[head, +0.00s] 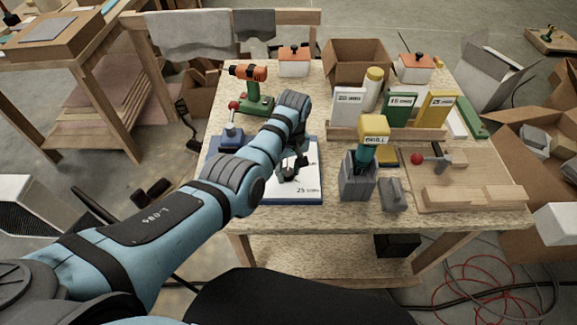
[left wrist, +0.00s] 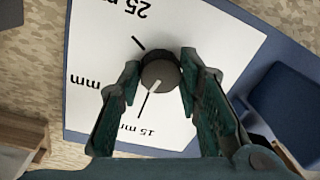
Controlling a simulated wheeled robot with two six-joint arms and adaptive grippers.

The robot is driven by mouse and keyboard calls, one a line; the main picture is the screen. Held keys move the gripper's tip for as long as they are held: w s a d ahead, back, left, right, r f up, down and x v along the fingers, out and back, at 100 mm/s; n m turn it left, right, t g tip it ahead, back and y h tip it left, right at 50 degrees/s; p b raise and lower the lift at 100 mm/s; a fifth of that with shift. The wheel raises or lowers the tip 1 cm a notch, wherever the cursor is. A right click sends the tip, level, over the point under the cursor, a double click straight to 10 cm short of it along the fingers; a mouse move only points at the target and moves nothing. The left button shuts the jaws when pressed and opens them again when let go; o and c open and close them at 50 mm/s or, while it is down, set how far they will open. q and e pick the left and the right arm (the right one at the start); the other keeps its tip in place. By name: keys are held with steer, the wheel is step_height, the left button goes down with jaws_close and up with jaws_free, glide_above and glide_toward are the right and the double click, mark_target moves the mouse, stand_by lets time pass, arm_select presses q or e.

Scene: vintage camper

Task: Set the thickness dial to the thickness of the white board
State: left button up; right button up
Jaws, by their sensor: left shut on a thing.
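The dial (left wrist: 160,76) is a round dark grey knob on a white plate (left wrist: 90,45) with black marks. In the left wrist view its pale pointer line faces the mark beside "15 mm". "25 mm" stands at the top; at the left only "mm" shows, its number hidden. My left gripper (left wrist: 161,64) has one finger on each side of the dial, shut on it. In the head view the left gripper (head: 292,167) hides most of the dial. The white board (head: 347,107) stands upright at the back, its label seeming to read 20. My right gripper is not in view.
A green board (head: 399,112) marked 15 and a yellow board (head: 438,110) marked 25 stand right of the white one. A yellow-topped drill (head: 373,130) in a grey holder stands right of the plate. An orange-and-green tool (head: 255,95) is behind my left arm.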

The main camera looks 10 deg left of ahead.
arm_select(q)
steer(key=shift+m+p, duration=0.4)
steer(key=shift+m, duration=1.4)
steer(key=m, duration=0.5)
steer(key=shift+m+t, duration=0.3)
steer(key=o, duration=1.1)
steer(key=shift+o, duration=0.2)
steer(key=shift+w+f, duration=0.1)
